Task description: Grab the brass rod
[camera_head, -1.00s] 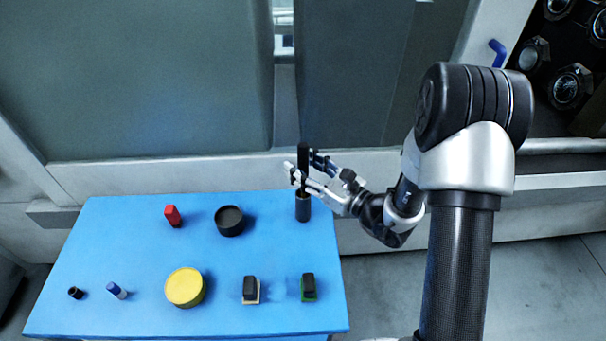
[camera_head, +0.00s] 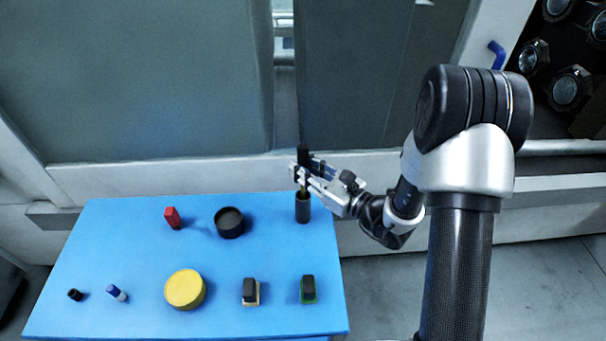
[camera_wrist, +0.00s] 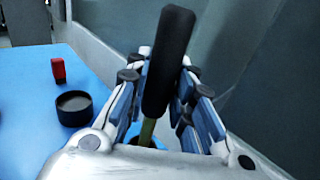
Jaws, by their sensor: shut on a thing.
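The brass rod has a thick black upper part (camera_head: 303,154) and stands upright in a dark cylindrical holder (camera_head: 303,209) at the back right of the blue table. In the wrist view its black part (camera_wrist: 168,60) rises between the fingers, with a short brass-coloured length (camera_wrist: 147,131) below. My gripper (camera_head: 303,174) comes from the right and is shut on the rod, just above the holder. The rod's lower end is hidden inside the holder.
The blue table (camera_head: 130,250) also bears a red block (camera_head: 172,217), a black round cup (camera_head: 230,222), a yellow round tin (camera_head: 185,288), two dark-topped blocks (camera_head: 250,291) (camera_head: 308,289), a blue-and-white cylinder (camera_head: 117,293) and a small black piece (camera_head: 75,294). A grey machine wall stands close behind.

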